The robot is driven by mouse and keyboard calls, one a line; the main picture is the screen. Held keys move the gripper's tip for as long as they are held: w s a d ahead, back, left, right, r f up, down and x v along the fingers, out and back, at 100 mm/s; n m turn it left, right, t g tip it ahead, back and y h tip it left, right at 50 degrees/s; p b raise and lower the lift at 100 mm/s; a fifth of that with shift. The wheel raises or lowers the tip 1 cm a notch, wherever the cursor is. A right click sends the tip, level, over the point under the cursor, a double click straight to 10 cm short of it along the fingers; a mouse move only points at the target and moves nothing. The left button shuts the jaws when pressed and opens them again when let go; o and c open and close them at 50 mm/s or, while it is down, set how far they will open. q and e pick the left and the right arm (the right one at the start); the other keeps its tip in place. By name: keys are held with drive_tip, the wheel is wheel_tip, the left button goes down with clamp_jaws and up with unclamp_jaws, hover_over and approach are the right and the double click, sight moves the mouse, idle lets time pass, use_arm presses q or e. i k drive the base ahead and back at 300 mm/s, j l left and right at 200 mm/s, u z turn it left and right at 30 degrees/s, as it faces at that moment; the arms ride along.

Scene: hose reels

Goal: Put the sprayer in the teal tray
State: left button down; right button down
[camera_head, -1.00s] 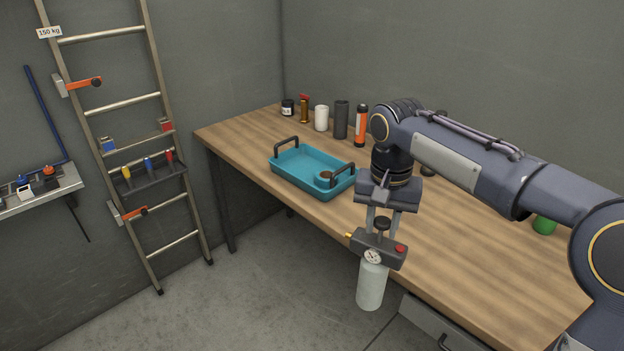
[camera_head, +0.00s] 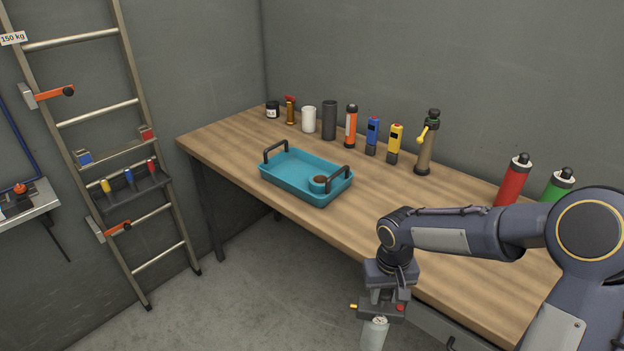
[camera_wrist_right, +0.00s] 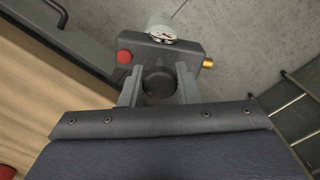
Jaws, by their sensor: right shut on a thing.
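The sprayer (camera_head: 375,332) has a pale bottle, a dark grey head, a gauge, a red button and a brass nozzle. My right gripper (camera_head: 383,295) is shut on the top of its head and holds it upright in front of the bench edge, over the floor. In the right wrist view the head (camera_wrist_right: 155,55) sits beyond the fingers (camera_wrist_right: 158,88), which close around a dark round knob. The teal tray (camera_head: 300,190) lies on the bench to the left, with two dark handles. A small teal cup with brown contents (camera_head: 320,183) is in its right end. My left gripper is out of view.
Along the back of the wooden bench (camera_head: 400,205) stand a dark jar, a white cup (camera_head: 309,119), a dark cylinder, several coloured tools and bottles (camera_head: 513,180). The tray's left part is empty. A ladder (camera_head: 130,150) leans on the left wall.

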sight(291, 172)
drive_tip(key=i+j+z, duration=0.25)
drive_tip(key=j, duration=0.4)
drive_tip(key=i+j+z, duration=0.15)
drive_tip(key=i+j, duration=0.15)
drive_tip(key=i+j+z, duration=0.15)
drive_tip(key=j, duration=0.3)
drive_tip(key=i+j+z, duration=0.1)
drive_tip(key=j, duration=0.25)
drive_tip(key=i+j+z, duration=0.15)
drive_tip(key=j, duration=0.25)
